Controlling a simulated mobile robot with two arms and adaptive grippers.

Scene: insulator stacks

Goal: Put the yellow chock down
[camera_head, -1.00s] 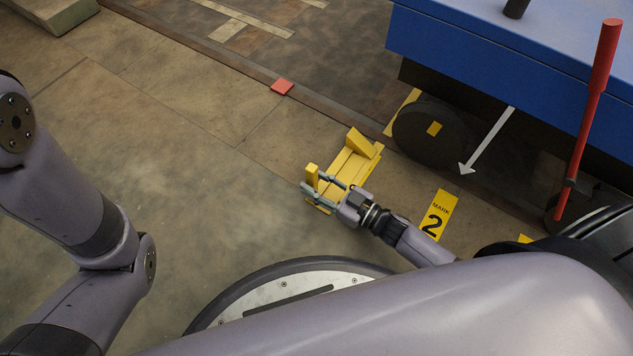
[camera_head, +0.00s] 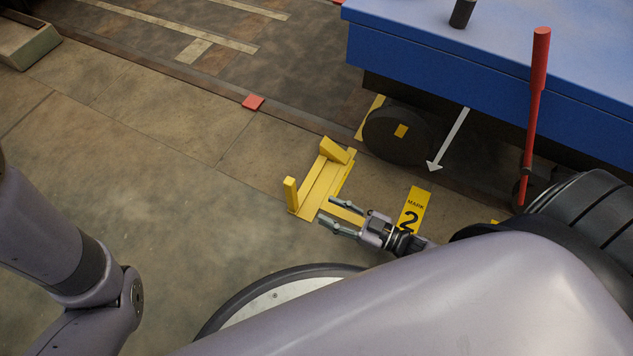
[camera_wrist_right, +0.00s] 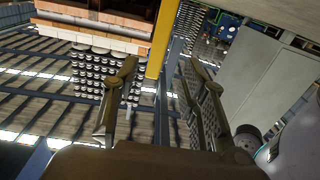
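The yellow chock (camera_head: 318,187) sits on the floor near the blue cart's dark wheel. It has a wedge block at its far end and an upright post (camera_head: 290,194) at its near left end. My right gripper (camera_head: 331,211) is open and empty, with a clear gap between its fingers. It is beside the chock, to the right of the post and apart from it. In the right wrist view a yellow bar (camera_wrist_right: 163,38), likely the post, stands beyond the open fingers (camera_wrist_right: 160,75). My left gripper is out of view; only part of that arm shows.
The blue cart (camera_head: 480,65) stands at the upper right, with a dark wheel (camera_head: 395,135) and a red lever (camera_head: 535,100). A red block (camera_head: 253,102) sits by the rail.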

